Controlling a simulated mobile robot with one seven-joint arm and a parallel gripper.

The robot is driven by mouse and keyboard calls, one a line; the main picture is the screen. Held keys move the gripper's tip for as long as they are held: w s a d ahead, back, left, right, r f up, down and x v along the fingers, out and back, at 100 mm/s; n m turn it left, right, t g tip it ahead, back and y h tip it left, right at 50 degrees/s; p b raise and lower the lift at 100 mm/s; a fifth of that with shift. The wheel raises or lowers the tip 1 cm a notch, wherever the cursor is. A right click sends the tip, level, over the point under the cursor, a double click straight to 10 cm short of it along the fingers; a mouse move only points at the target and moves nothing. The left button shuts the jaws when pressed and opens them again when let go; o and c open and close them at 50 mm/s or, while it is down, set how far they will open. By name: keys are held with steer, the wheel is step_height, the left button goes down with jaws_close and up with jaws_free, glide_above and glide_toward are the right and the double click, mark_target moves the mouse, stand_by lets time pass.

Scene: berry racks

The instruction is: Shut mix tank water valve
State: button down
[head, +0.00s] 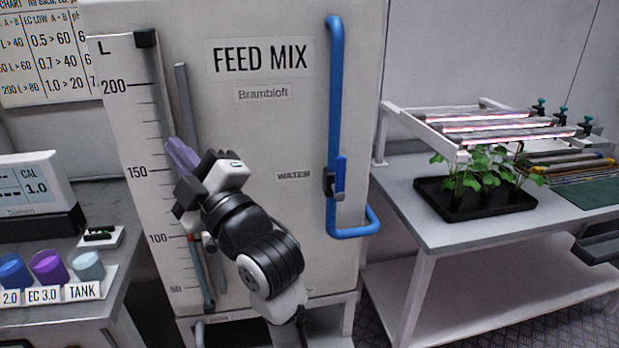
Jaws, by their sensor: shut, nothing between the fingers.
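The white mix tank (260,130) labelled FEED MIX stands in the middle of the head view. A blue water pipe (335,80) runs down its right front and bends at the bottom. The water valve (340,178) sits low on this pipe, right of the WATER label. Its blue lever stands upright, in line with the pipe. My gripper (180,154) is in front of the tank's left part, near the level scale, well left of the valve. Its purple fingers are together with nothing seen between them. My arm hides part of the tank's lower front.
A level scale (122,105) runs down the tank's left edge. At left, a bench holds a meter (30,190) and coloured caps (50,267). At right, a table (400,190) bears a black plant tray (465,207) under lamps. The tank front between gripper and valve looks clear.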

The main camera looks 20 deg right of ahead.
steer(key=s+d+f+g+h, duration=0.1)
steer(key=d+f+h, duration=0.1)
steer(key=d, duration=0.4)
steer(key=s+d+f+h, duration=0.2)
steer(key=d, duration=0.5)
steer(key=n+g+h+b, duration=0.1)
steer(key=n+g+h, duration=0.1)
steer(key=h, duration=0.2)
glide_toward(336, 176)
steer(key=s+a+r, duration=0.1)
steer(key=a, duration=0.4)
steer(key=shift+d, duration=0.1)
steer(key=shift+r, duration=0.1)
steer(key=w+d+p, duration=0.1)
steer(key=w+p, duration=0.1)
steer(key=w, duration=0.1)
steer(key=w+p, duration=0.1)
steer(key=w, duration=0.2)
steer(key=w+d+p, duration=0.1)
steer(key=w+p, duration=0.1)
steer(key=w, duration=0.1)
steer(key=shift+d+p, duration=0.3)
steer(key=shift+d, duration=0.05)
